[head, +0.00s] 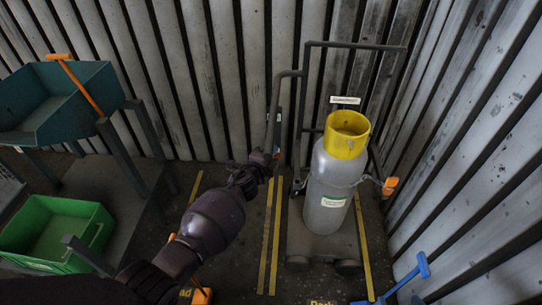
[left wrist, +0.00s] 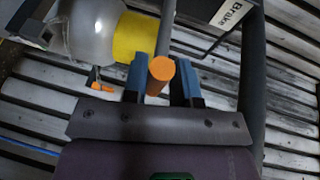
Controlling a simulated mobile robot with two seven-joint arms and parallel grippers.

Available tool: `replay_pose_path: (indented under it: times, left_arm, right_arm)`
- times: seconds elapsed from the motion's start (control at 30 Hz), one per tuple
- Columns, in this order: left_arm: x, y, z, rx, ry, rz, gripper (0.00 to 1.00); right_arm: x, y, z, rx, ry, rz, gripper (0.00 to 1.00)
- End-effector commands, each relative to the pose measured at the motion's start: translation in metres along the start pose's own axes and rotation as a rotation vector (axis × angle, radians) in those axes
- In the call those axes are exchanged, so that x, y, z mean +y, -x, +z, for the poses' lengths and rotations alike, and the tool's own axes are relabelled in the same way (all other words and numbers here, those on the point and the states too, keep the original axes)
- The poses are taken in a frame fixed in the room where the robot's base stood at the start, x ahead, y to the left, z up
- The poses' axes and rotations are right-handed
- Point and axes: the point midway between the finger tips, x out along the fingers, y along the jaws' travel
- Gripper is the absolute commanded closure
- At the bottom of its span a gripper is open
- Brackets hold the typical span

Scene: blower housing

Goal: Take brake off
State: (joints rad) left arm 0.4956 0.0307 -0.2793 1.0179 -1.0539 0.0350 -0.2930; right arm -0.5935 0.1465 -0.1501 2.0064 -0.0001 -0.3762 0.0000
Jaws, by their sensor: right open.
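My left gripper (head: 276,152) is at the left upright of a dark trolley (head: 318,254). In the left wrist view its blue-padded fingers (left wrist: 160,82) are closed on both sides of an orange handle (left wrist: 160,68). A white label (left wrist: 226,14), seemingly reading "Brake", is on the trolley frame close by. In the head view the label (head: 345,100) is too small to read. A grey cylinder (head: 328,185) with a yellow collar (head: 346,136) stands upright on the trolley. My right gripper (head: 394,282), blue-tipped and empty, is open at the lower right, partly cut off.
A teal bin (head: 40,110) with an orange handle (head: 82,85) stands on a rack at left. A green crate (head: 95,228) is below it. An orange fitting (head: 390,185) is beside the cylinder. Slatted walls (head: 470,130) close off the back and right. Yellow floor lines (head: 264,240) flank the trolley.

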Motion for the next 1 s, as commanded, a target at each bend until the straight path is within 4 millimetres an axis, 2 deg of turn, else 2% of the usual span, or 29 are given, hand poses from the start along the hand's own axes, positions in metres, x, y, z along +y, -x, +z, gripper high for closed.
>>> replay_pose_path:
  times: [0.03,0.1,0.13,0.53,0.67,1.0]
  left_arm:
    - [-0.001,0.0,0.0,0.001,-0.001,-0.001,0.66]
    - [0.0,0.0,0.0,0.001,0.0,-0.001,0.55]
    - [0.0,0.0,0.0,0.001,0.0,0.0,0.54]
    - [-0.002,0.007,0.0,0.001,-0.001,-0.001,0.54]
    - [-0.003,0.022,-0.001,0.002,-0.002,-0.002,0.54]
    - [-0.003,0.078,0.0,0.001,-0.002,-0.001,0.54]
  right_arm:
    - [0.0,0.0,0.0,-0.001,0.001,0.0,0.26]
    - [0.0,0.0,0.0,-0.001,0.001,0.0,0.26]
    - [0.0,0.0,0.0,-0.001,0.001,0.0,0.26]
    - [0.001,0.002,-0.006,0.006,0.0,0.001,0.26]
    - [0.001,0.006,-0.016,0.019,-0.003,0.002,0.26]
    - [0.003,0.018,-0.028,0.02,-0.01,0.007,0.26]
